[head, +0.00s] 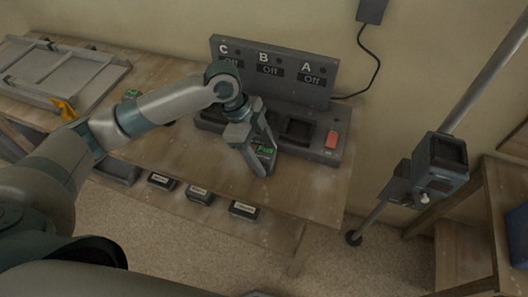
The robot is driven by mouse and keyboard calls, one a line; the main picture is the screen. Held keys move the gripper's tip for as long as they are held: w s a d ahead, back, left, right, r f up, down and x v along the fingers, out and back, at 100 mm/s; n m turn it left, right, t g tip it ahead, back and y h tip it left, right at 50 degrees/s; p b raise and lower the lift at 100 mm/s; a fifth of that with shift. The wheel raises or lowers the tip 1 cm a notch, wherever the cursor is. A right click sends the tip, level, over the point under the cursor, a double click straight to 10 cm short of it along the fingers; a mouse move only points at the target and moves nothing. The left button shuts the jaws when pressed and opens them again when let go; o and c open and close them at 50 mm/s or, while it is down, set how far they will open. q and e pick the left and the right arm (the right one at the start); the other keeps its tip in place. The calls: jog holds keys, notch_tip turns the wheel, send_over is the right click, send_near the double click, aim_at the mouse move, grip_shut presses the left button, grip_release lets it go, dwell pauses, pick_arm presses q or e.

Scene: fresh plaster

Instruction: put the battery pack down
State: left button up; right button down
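I cannot tell whether the pack touches the bench or the charger. The charger's back panel (272,72) carries the letters C, B and A, each with a display reading Off. The bay under A (298,131) looks empty. My arm and gripper partly hide the other bays. My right gripper is not in view.
Several dark labelled packs, such as this one (243,210), lie below the bench's front edge. A boxy device on a grey pole (440,165) stands at right. The bench top (200,165) in front is clear.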

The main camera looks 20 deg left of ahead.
pick_arm(q)
jog(key=shift+r, duration=0.1)
jog(key=shift+a+r, duration=0.15)
jog(key=shift+r, duration=0.3)
jog(key=b+v, duration=0.3)
jog(key=v, duration=0.8)
jog(key=shift+b, duration=0.3)
